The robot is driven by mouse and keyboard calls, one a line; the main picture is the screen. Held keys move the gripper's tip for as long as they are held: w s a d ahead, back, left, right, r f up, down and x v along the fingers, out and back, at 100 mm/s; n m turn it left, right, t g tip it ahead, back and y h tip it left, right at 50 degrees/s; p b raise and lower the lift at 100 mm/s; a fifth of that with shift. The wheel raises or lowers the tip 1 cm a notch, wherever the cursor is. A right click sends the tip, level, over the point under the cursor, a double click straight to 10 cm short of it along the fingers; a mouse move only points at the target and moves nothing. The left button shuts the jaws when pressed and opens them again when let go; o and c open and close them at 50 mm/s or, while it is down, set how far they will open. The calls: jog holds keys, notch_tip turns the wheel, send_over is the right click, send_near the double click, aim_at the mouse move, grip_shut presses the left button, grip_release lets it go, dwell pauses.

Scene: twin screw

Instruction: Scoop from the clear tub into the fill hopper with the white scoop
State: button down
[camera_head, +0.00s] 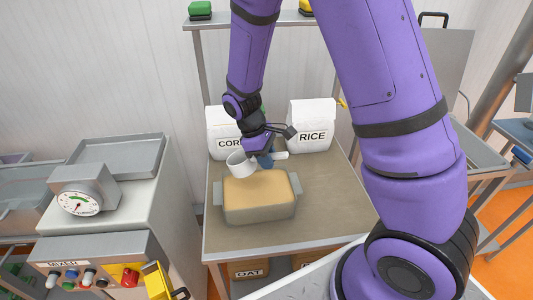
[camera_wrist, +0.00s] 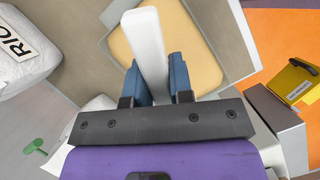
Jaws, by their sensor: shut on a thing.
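The tub (camera_head: 259,212) stands on the table and is filled with a flat tan material. It also shows beyond the fingers in the wrist view (camera_wrist: 190,70). My gripper (camera_head: 265,160) has its blue fingers shut on the handle of the white scoop (camera_head: 238,165). In the wrist view the white handle (camera_wrist: 146,45) runs between the two fingertips (camera_wrist: 158,80). The scoop's cup is left of the fingers, just above or behind the tub's back edge. I cannot tell whether the cup holds anything. I cannot make out the fill hopper for certain.
A corn bag (camera_head: 222,143) and a rice bag (camera_head: 311,126) stand at the back of the table (camera_head: 307,218). Left of it are a dial scale (camera_head: 82,197) and a mixer panel (camera_head: 92,277) with buttons. The table's front is clear. Oat bags (camera_head: 250,270) sit below.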

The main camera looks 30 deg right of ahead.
jog(key=shift+w+a+f, duration=0.25)
jog(key=shift+f, duration=1.6)
jog(key=shift+w+a+f, duration=0.2)
jog(key=shift+f, duration=1.6)
jog(key=shift+w+a+f, duration=0.25)
jog(key=shift+f, duration=1.6)
notch_tip(320, 180, up, 7)
jog(key=s+d+t+y, duration=0.1)
jog(key=t+y, duration=0.1)
jog(key=shift+s+d+r+t+y, duration=0.15)
jog(key=shift+t+y, duration=0.15)
